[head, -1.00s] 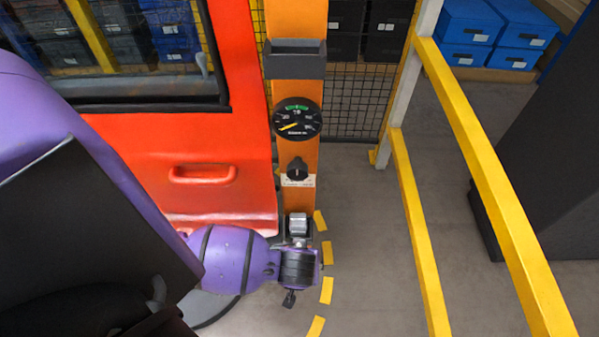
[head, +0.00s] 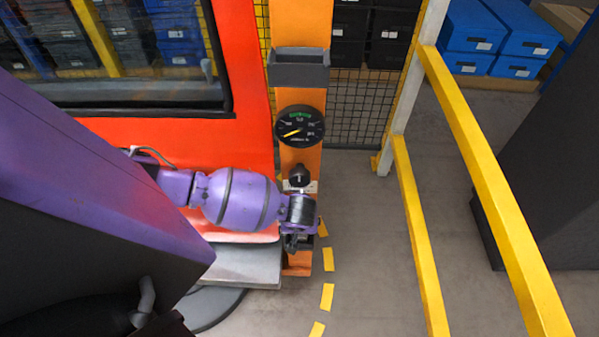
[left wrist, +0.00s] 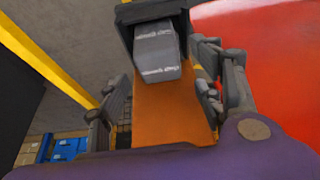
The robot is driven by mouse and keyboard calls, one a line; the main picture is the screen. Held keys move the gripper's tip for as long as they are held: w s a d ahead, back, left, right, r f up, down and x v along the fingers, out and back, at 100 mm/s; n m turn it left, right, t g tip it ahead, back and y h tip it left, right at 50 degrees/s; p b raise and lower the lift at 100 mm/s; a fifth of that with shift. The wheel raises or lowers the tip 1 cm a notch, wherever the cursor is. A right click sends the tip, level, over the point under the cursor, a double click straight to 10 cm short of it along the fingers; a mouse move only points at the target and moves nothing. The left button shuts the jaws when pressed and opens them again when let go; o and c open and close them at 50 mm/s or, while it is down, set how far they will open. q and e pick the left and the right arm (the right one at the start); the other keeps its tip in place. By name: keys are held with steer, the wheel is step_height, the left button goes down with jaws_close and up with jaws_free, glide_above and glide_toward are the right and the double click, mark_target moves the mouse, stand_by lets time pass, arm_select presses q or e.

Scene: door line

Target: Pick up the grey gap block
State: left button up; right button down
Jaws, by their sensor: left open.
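The grey gap block (left wrist: 156,50) shows in the left wrist view, seated in a dark holder (left wrist: 152,12) on the orange post (left wrist: 165,112). Pale lettering runs across it. My left gripper (left wrist: 165,88) is open, with one finger on each side of the post in that view; the block appears apart from both fingers. In the head view my left gripper (head: 299,240) is low in front of the post (head: 302,160), below the knob, and my wrist hides the block there. My right gripper is not in view.
A dial gauge (head: 300,126), a black knob (head: 299,176) and a dark open tray (head: 299,70) are on the post. The red door (head: 245,120) stands left, close to my arm. A yellow railing (head: 480,175) stands right, with free floor between.

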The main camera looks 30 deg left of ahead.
arm_select(q)
step_height(320, 180, down, 2)
steer(key=shift+w+a+f, duration=0.1)
steer(key=shift+f, duration=0.05)
steer(key=c, duration=1.5)
